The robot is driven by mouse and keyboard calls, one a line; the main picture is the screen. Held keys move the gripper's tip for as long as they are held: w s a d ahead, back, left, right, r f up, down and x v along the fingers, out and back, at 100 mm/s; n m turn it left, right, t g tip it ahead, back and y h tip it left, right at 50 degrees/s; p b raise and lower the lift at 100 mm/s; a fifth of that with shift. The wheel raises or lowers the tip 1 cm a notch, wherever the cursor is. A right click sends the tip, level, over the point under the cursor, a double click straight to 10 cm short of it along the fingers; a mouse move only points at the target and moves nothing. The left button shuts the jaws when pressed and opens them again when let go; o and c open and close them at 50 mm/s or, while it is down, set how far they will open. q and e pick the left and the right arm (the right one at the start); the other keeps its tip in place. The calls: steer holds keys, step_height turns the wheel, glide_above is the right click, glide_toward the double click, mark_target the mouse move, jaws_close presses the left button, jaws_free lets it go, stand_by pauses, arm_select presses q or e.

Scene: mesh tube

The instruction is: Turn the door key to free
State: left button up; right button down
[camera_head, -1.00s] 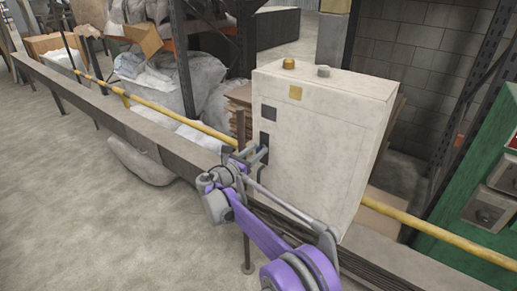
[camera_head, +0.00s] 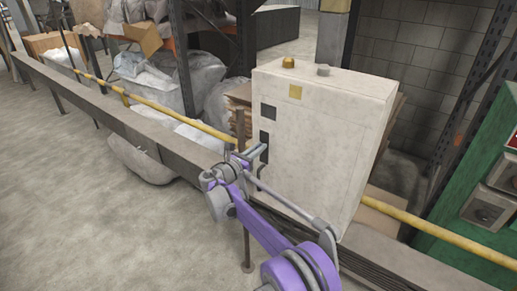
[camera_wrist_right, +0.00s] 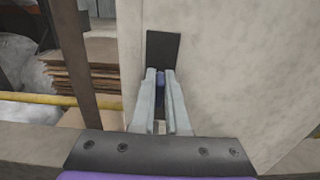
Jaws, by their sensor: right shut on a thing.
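The door key (camera_wrist_right: 160,78) shows as a small blue-purple piece between the fingertips in the right wrist view, in front of a dark plate (camera_wrist_right: 163,50) on the pale cabinet (camera_wrist_right: 245,60). My right gripper (camera_wrist_right: 160,82) is shut on it, with both grey fingers pointing at the plate. In the head view, my right gripper (camera_head: 258,152) reaches the cabinet (camera_head: 325,130) at its lower dark plate (camera_head: 264,140). The key is hidden there by the gripper. My left gripper is out of view.
A yellow rail (camera_head: 160,108) and a grey beam (camera_head: 110,112) run past the cabinet. A green machine (camera_head: 480,210) stands at the right. Filled sacks (camera_head: 150,68) and flat cardboard (camera_wrist_right: 90,70) lie behind the rail. The floor at left is clear.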

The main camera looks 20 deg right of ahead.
steer(key=shift+m, duration=0.3)
steer(key=m, duration=0.3)
steer(key=shift+s+d+m+p, duration=0.1)
steer(key=shift+m+p, duration=0.2)
steer(key=m, duration=0.4)
steer(key=shift+s+d+m+p, duration=0.1)
steer(key=shift+m+p, duration=0.2)
steer(key=shift+s+f+m+p, duration=0.15)
steer(key=shift+m+p, duration=0.1)
steer(key=shift+m, duration=1.25)
steer(key=shift+w+f+m+p, duration=0.1)
steer(key=shift+m+p, duration=0.15)
steer(key=shift+m, duration=1.25)
steer(key=shift+s+f+m+p, duration=0.15)
steer(key=shift+m+p, duration=0.1)
steer(key=shift+m, duration=1.25)
steer(key=c, duration=0.9)
jaws_free()
